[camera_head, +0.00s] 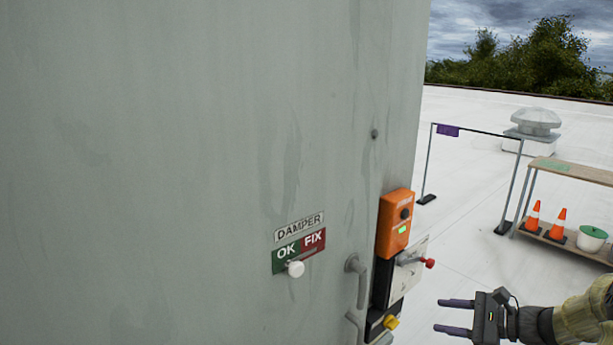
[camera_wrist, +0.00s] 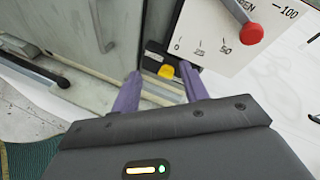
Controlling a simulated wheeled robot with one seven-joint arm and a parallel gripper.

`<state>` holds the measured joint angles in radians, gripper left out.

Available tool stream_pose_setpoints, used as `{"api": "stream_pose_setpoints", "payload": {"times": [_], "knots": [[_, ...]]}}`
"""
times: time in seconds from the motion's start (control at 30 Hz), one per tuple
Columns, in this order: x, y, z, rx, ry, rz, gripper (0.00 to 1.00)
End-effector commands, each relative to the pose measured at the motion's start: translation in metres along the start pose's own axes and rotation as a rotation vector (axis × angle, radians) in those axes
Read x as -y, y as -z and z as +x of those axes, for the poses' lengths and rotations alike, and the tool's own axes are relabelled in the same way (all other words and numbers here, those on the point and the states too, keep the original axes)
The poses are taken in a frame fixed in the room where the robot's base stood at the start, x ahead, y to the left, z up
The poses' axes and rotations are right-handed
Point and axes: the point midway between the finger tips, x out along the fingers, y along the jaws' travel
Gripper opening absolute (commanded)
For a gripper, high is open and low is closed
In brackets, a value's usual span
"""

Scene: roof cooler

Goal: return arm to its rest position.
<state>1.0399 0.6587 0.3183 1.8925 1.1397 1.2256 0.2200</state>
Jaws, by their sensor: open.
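My gripper (camera_head: 457,317) is at the lower right in the head view, its two dark fingers apart and pointing left toward the grey cabinet (camera_head: 200,120). It is open with nothing between the fingers. In the wrist view my gripper (camera_wrist: 158,92) shows two purple fingers spread apart, with the cabinet's lower edge and a yellow knob (camera_wrist: 166,71) beyond them. The fingers appear clear of the cabinet. My forearm reaches in from the right edge of the head view.
The cabinet carries a damper slider (camera_head: 295,268), a handle (camera_head: 357,280), an orange box (camera_head: 395,222) and a red-knobbed lever (camera_head: 429,263). A shelf (camera_head: 590,172) with orange cones (camera_head: 533,215) and a green-lidded pot (camera_head: 591,238) stands at right. White roof lies open between.

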Motion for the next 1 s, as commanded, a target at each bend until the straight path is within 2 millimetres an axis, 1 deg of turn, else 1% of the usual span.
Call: {"api": "stream_pose_setpoints", "payload": {"times": [0.03,0.1,0.17,0.2,0.33,0.4,0.5,0.57,0.7,0.9,1.0], "knots": [[-0.019,-0.009,0.020,-0.047,-0.097,-0.048,0.45],[-0.044,-0.015,0.038,-0.114,-0.217,-0.116,0.45],[-0.066,-0.020,0.050,-0.168,-0.317,-0.184,0.45],[-0.080,-0.023,0.056,-0.201,-0.382,-0.234,0.45],[-0.121,-0.032,0.068,-0.301,-0.578,-0.414,0.45],[-0.140,-0.037,0.071,-0.347,-0.675,-0.522,0.45],[-0.163,-0.044,0.071,-0.401,-0.803,-0.692,0.45],[-0.174,-0.049,0.070,-0.427,-0.872,-0.799,0.45],[-0.195,-0.060,0.066,-0.469,-1.010,-1.070,0.45],[-0.214,-0.079,0.064,-0.477,-1.141,-1.471,0.45],[-0.220,-0.085,0.064,-0.467,-1.168,-1.605,0.45]]}}
